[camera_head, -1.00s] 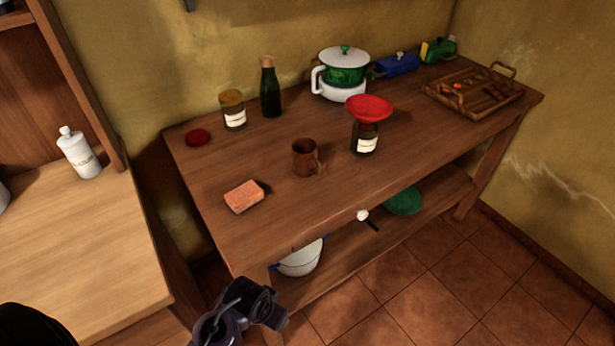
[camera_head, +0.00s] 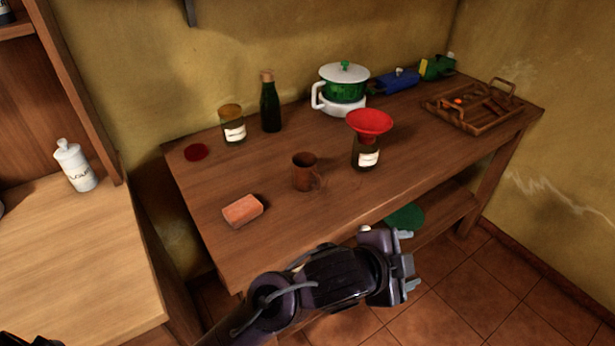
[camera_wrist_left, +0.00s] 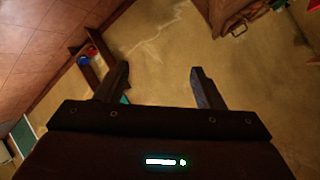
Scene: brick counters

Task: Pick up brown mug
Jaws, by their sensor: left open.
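The brown mug (camera_head: 304,172) stands upright on the wooden table (camera_head: 215,195), near its middle, with its handle toward the right. My left gripper (camera_head: 408,272) is in front of the table's front edge, to the right of the mug and nearer to me, apart from it. In the left wrist view my left gripper (camera_wrist_left: 160,72) is open with nothing between its fingers. The mug does not show in that view. My right gripper is not in view.
A jar with a red funnel (camera_head: 369,124) stands right of the mug. A sponge-like orange block (camera_head: 242,210) lies to its front left. A dark bottle (camera_head: 270,103), a labelled jar (camera_head: 233,128) and a white-green pot (camera_head: 343,88) stand behind. A wooden tray (camera_head: 470,122) is far right.

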